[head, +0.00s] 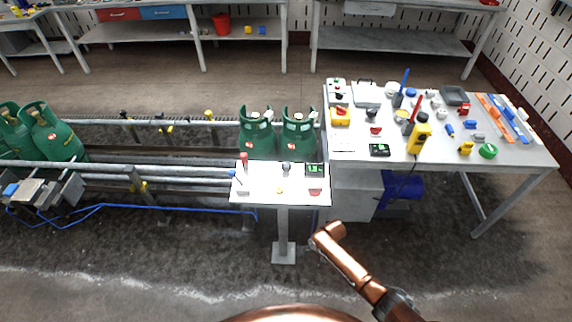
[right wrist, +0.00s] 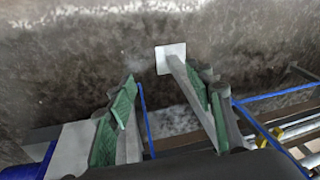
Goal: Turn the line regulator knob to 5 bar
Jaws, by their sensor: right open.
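A small white panel table (head: 262,190) stands on a single post in the middle of the head view. On it are a dark round knob-like part (head: 286,167), a dark box with a green display (head: 314,169) and a red part (head: 315,191). I cannot tell which is the line regulator knob, and no bar reading is legible. My right arm reaches up from the lower right, below the panel. In the right wrist view my right gripper (right wrist: 160,80) is open, with green finger pads and nothing between them. My left gripper is not in view.
The panel's post has a square base plate (head: 284,254), also seen in the right wrist view (right wrist: 170,50). Green gas cylinders (head: 257,132) stand on the conveyor behind. A cluttered workbench (head: 520,155) is at right. Blue hoses run left. The floor in front is clear.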

